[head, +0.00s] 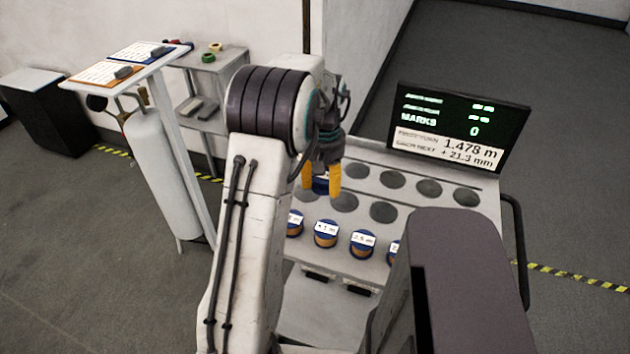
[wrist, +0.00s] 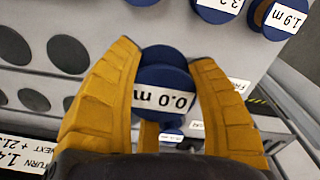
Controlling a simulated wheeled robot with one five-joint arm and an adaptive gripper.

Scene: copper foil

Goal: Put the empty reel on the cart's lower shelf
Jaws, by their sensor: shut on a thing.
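My gripper (head: 321,188) is over the cart top (head: 405,238), its yellow fingers shut on a blue reel (head: 320,184). In the wrist view the reel (wrist: 160,74) sits between both fingertips. Its white label reads "0.0 m", and no copper shows on it. My fingers hide part of it, and I cannot tell how far it is above the cart top. The cart's lower shelf (head: 318,318) shows below the front edge of the cart top, partly hidden by my arm.
Several labelled reels with copper (head: 326,233) stand along the cart's front. Dark round spots (head: 387,212) lie behind them. A display (head: 462,128) stands at the cart's back. A stand with clipboards (head: 110,68), a white cylinder (head: 160,175) and a side table (head: 215,60) are left.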

